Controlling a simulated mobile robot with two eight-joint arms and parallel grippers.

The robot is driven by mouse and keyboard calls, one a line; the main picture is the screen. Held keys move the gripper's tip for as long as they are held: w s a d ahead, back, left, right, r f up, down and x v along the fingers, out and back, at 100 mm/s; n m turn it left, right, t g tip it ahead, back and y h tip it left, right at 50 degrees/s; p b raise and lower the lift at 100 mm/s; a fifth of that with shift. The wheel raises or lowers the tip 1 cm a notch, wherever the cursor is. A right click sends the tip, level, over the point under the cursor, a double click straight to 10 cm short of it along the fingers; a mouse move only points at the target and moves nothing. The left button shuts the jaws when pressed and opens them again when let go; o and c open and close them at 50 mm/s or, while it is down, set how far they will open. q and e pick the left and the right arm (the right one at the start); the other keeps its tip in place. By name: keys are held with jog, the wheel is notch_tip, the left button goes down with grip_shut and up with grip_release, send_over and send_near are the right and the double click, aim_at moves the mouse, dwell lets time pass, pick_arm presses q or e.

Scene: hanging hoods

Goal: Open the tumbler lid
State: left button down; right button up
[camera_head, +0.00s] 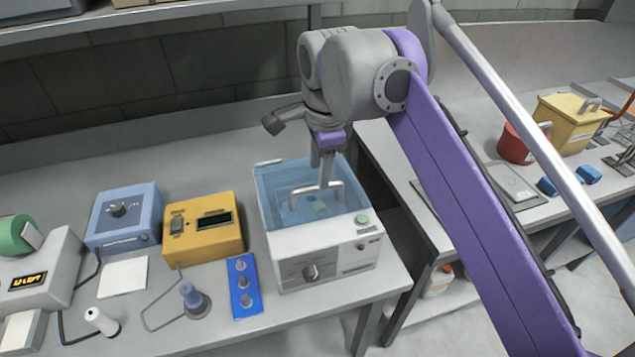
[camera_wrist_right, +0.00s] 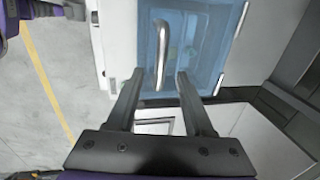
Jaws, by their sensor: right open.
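The tumbler is a white box-shaped machine (camera_head: 325,252) on the bench, with a knob and a green button on its front. Its see-through blue lid (camera_head: 275,190) lies shut over the top, and a bar handle (camera_head: 335,184) stands on it. My right gripper (camera_head: 326,182) points down over the lid at the handle. In the right wrist view the gripper (camera_wrist_right: 158,82) is open, with the handle (camera_wrist_right: 162,50) between and just beyond the fingertips. I cannot tell whether a finger touches it. The lid (camera_wrist_right: 205,50) also shows there. My left gripper is not in the head view.
A yellow box (camera_head: 202,228) and a blue box (camera_head: 124,215) stand left of the tumbler. A blue rack (camera_head: 243,287) with knobs lies close to its left. On the right bench are a red pot (camera_head: 516,146) and a yellow container (camera_head: 568,122). A gap separates the benches.

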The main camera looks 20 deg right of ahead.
jog(key=shift+w+f+b, duration=0.15)
jog(key=shift+w+f, duration=0.1)
jog(key=shift+f, duration=0.8)
jog(key=shift+w+f+b, duration=0.15)
jog(key=shift+w+f, duration=0.05)
jog(key=shift+f, duration=0.85)
grip_shut()
